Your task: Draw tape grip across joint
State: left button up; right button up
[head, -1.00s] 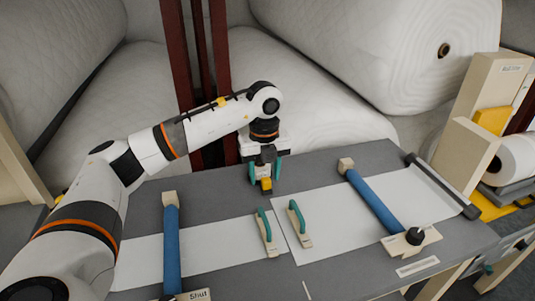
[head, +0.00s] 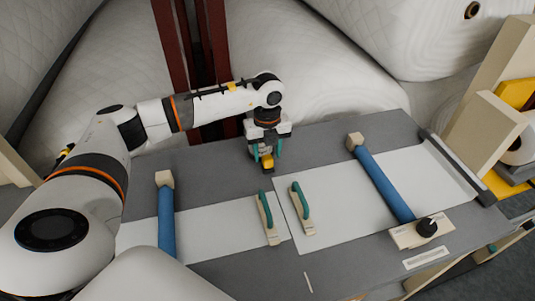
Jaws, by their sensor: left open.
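Two white sheets lie on the grey table, a left sheet (head: 212,230) and a right sheet (head: 345,212), with a narrow joint between their facing edges. A cream grip with a green handle (head: 267,218) sits on the left sheet beside the joint. A second such grip (head: 302,210) sits on the right sheet. My left gripper (head: 267,160) points down with green fingers, open, above the table behind the joint. A small yellow block (head: 267,161) shows between or just in front of the fingers; I cannot tell if they touch it. My right gripper is out of view.
A blue bar (head: 167,222) crosses the left sheet, and another blue bar (head: 385,185) crosses the right sheet, ending near a black knob (head: 427,227). Large white wadding rolls (head: 330,50) stand behind.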

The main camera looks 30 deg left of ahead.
pick_arm(q)
jog(key=shift+f, duration=1.3)
jog(key=shift+c, duration=0.6)
grip_shut()
